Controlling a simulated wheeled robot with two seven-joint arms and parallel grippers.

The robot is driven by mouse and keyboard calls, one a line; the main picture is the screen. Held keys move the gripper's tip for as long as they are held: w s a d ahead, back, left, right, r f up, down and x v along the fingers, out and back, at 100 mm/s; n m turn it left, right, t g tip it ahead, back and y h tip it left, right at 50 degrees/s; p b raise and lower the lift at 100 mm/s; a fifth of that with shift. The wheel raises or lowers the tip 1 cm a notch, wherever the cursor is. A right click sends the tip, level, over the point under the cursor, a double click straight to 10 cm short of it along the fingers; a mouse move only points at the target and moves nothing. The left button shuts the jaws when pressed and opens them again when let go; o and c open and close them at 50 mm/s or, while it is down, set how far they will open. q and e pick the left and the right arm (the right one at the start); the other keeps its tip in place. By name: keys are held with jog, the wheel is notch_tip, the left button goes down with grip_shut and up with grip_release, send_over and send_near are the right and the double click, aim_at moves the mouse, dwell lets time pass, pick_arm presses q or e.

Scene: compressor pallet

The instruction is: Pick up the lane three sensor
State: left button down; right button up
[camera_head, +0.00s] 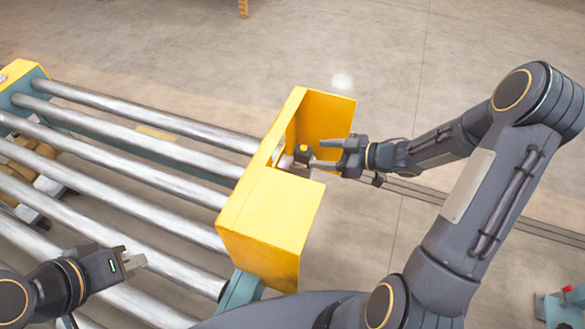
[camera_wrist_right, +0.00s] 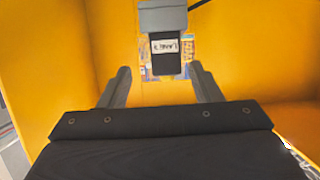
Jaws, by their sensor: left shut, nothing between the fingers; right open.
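In the right wrist view the sensor (camera_wrist_right: 166,55) shows as a grey bracket and black body with a white label, too small to read surely. My right gripper (camera_head: 316,154) is open at the recess, its fingers pointing at the sensor. In the wrist view the sensor stands between and beyond the fingertips (camera_wrist_right: 160,74); contact is not visible. My left gripper (camera_head: 136,261) is shut and empty above the rollers at lower left.
Metal rollers (camera_head: 150,175) run from the left to the yellow housing, whose walls stand close around my right gripper. Cardboard boxes (camera_head: 30,165) lie under the rollers at far left.

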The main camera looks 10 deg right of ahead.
aim_at(297, 155)
jog(key=b+x, duration=0.1)
jog(key=x, duration=0.2)
jog(key=b+x, duration=0.1)
jog(key=x, duration=0.3)
jog(key=shift+s+a+f, duration=0.25)
jog(key=shift+s+a, duration=0.05)
jog(key=shift+a, duration=0.05)
jog(key=shift+w+a, duration=0.2)
jog(key=shift+a, duration=0.1)
jog(key=c, duration=1.1)
